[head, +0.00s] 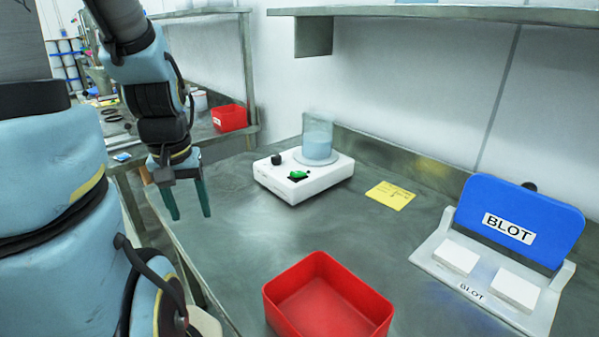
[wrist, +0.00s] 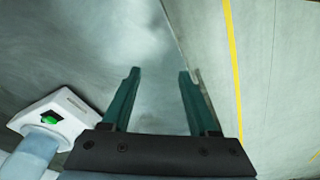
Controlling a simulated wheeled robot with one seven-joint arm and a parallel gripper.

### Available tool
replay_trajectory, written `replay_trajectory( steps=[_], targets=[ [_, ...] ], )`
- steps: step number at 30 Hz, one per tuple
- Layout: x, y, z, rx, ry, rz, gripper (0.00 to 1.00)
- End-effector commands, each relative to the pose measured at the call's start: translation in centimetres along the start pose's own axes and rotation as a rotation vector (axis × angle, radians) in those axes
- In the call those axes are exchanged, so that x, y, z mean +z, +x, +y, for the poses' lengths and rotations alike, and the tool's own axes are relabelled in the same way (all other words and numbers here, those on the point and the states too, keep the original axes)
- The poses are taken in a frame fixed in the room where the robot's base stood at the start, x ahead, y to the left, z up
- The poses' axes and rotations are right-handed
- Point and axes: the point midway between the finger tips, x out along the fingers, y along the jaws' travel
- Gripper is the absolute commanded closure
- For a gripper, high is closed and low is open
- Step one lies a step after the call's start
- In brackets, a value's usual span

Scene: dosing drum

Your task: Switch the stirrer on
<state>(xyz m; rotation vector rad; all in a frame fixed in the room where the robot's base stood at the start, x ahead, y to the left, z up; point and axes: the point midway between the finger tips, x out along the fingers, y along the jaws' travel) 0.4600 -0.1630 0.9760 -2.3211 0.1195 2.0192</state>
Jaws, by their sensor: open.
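The stirrer (head: 305,177) is a white box on the metal bench, left of centre in the head view. On its front are a green switch (head: 298,175) and a black knob (head: 276,160). A glass beaker (head: 318,137) with pale blue liquid stands on its round plate. My gripper (head: 190,214) is open and empty, to the left of the stirrer and apart from it, pointing down near the bench's left edge. In the wrist view the stirrer (wrist: 62,116) is at the lower left, with its green switch (wrist: 47,120) showing, and my open fingers (wrist: 157,78) are to its right.
A red tray (head: 328,300) stands at the bench's front. A yellow note (head: 391,195) lies right of the stirrer. A blot device with a raised blue lid (head: 520,219) is at the right. A shelf (head: 430,14) overhangs the back. The bench between gripper and stirrer is clear.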

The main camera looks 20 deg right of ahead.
Motion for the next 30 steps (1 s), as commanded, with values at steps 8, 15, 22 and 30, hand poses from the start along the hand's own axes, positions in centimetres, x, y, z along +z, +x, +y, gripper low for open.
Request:
replay_trajectory(
  steps=[8, 15, 22, 30],
  targets=[
    [0.0, 0.0, 0.0, 0.0, 0.0, 0.0, 0.72],
    [0.0, 0.0, 0.0, 0.0, 0.0, 0.0, 0.99],
    [0.0, 0.0, 0.0, 0.0, 0.0, 0.0, 1.0],
    [0.0, 0.0, 0.0, 0.0, 0.0, 0.0, 1.0]
  ],
)
